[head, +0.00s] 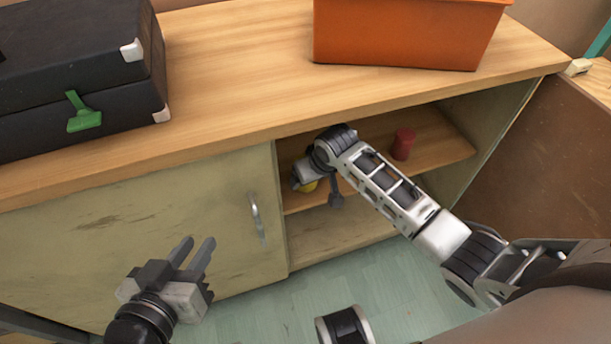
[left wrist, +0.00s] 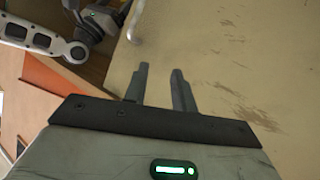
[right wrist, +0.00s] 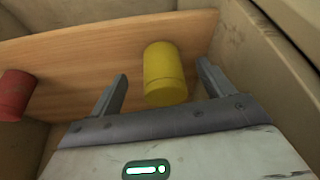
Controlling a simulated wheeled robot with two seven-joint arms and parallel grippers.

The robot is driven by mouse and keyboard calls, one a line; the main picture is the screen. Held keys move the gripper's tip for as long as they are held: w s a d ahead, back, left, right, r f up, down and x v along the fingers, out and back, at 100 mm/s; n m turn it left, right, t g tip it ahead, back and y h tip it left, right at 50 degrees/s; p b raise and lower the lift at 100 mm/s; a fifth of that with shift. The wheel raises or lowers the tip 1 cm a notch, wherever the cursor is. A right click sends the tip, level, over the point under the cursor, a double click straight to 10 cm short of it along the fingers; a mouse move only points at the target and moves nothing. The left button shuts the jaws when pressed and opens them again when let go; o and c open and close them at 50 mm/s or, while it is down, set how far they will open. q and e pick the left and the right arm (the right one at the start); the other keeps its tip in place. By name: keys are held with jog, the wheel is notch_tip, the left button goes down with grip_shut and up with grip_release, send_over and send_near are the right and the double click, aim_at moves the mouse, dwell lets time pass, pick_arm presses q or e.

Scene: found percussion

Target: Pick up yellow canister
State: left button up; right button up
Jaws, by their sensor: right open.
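The yellow canister (right wrist: 163,72) stands on the wooden shelf inside the cabinet, seen in the right wrist view. My right gripper (right wrist: 162,88) is open, with one finger on either side of the canister's near end; I cannot tell whether either finger touches it. In the head view only a small yellow part of the canister (head: 309,186) shows, mostly hidden by my right gripper (head: 317,189). My left gripper (head: 200,241) is in front of the closed cabinet door, its fingers slightly apart and empty. It also shows in the left wrist view (left wrist: 160,82).
A red canister (head: 403,144) stands on the same shelf (head: 440,153), to the right. The sliding door (head: 150,225) with a metal handle (head: 257,218) covers the cabinet's left side. A black case (head: 75,85) and an orange bin (head: 405,35) sit on top.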

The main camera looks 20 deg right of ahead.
jog(key=shift+w+a, duration=0.1)
jog(key=shift+w, duration=0.25)
jog(key=w, duration=0.1)
jog(key=w+b, duration=0.1)
jog(key=b, duration=0.1)
jog(key=shift+w+a+f, duration=0.1)
jog(key=shift+w+a, duration=0.15)
jog(key=shift+w, duration=0.15)
jog(key=shift+b+x, duration=0.5)
jog(key=shift+x, duration=0.65)
jog(key=shift+f, duration=0.2)
jog(key=shift+c, duration=0.7)
pick_arm(q)
jog(key=shift+w+d+r+t+h, duration=0.1)
jog(key=shift+d+r+t+h, duration=0.2)
jog(key=shift+r, duration=0.25)
jog(key=shift+w+d+r+t+h, duration=0.15)
jog(key=shift+r+t+h, duration=0.15)
jog(key=shift+r, duration=0.2)
pick_arm(e)
jog(key=shift+d, duration=0.1)
jog(key=c, duration=1)
